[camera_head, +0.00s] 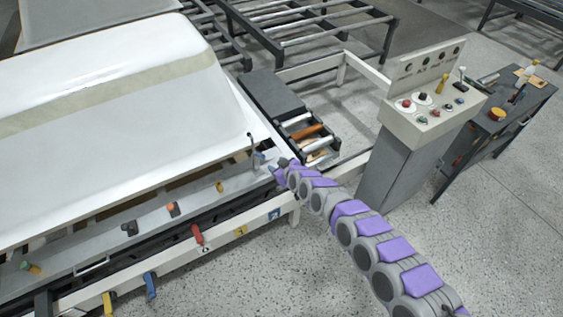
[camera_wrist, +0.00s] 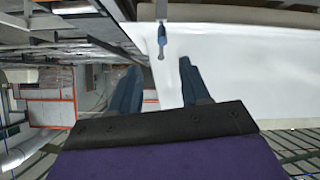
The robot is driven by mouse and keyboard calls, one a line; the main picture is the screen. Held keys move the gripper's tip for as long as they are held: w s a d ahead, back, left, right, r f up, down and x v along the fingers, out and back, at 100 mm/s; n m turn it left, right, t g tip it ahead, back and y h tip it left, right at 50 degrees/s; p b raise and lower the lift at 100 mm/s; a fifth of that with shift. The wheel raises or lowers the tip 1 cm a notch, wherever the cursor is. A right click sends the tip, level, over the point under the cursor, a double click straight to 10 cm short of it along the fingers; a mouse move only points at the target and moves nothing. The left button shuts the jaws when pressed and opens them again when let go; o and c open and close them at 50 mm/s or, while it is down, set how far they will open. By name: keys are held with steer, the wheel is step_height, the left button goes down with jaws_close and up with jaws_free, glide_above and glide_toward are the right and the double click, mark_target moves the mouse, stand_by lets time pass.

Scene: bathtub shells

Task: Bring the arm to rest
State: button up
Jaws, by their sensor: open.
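My gripper (camera_head: 277,169) is at the end of my purple and grey arm, which stretches from the lower right to the front right corner of the bathtub bench. In the wrist view my gripper (camera_wrist: 156,88) shows two blue-grey fingers spread apart with nothing between them. A small blue part with a metal rod (camera_wrist: 161,42) shows beyond the fingers in the wrist view. Whether the gripper touches the lever I cannot tell.
A white bathtub shell (camera_head: 120,90) lies on the bench, whose front rail (camera_head: 150,262) carries several coloured handles. A grey control console (camera_head: 425,120) stands right of the arm, with a dark side table (camera_head: 500,125) beyond it. The speckled floor (camera_head: 510,240) at lower right is clear.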

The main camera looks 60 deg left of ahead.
steer(key=w+d+f+m+t+h, duration=0.3)
steer(key=w+d+h, duration=0.5)
steer(key=w+d, duration=1.7)
steer(key=w+d+r+m+h, duration=0.2)
steer(key=d+r, duration=0.4)
steer(key=d, duration=0.4)
steer(key=w+d+r+m+t+h, duration=0.1)
steer(key=d+r+m+h, duration=0.1)
steer(key=d+r, duration=0.65)
steer(key=w+d+r+m+h, duration=0.2)
steer(key=d+r, duration=0.1)
steer(key=d, duration=0.9)
steer(key=s+d+r+m+g+h, duration=0.1)
steer(key=s+d+r+m+g, duration=0.2)
steer(key=s+d+r+m, duration=0.85)
steer(key=s+d+r+g+y, duration=0.1)
steer(key=s+d+r, duration=0.1)
steer(key=s, duration=1.6)
steer(key=s+d+r+n+g+y, duration=0.1)
steer(key=s+d+r+g+y, duration=0.1)
steer(key=s, duration=1.7)
steer(key=shift+d+r+g, duration=0.15)
steer(key=shift+r+g, duration=0.05)
steer(key=shift+g, duration=0.1)
